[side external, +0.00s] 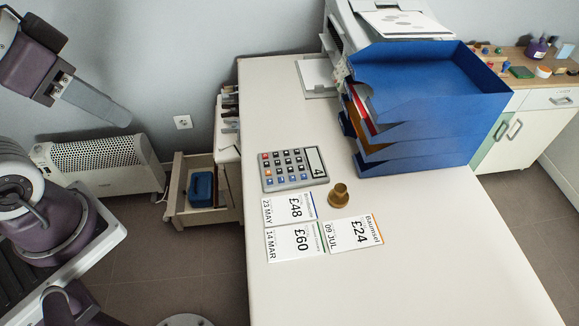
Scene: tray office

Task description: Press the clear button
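A grey calculator (293,183) lies flat on the white desk (420,260), turned sideways to this view. Its display (316,162) shows a 4. The key labels are too small to read, so I cannot tell which one is the clear button. My gripper (120,116) is at the upper left, in the air beyond the desk's left edge and well away from the calculator. Its fingers show as one grey bar; I cannot tell any gap.
A brass weight (338,195) stands just below the calculator's right end. Three price cards, £48 (290,208), £60 (294,241) and £24 (354,233), lie below. Blue stacked trays (430,90) stand at the upper right. An open drawer (201,213) is left of the desk.

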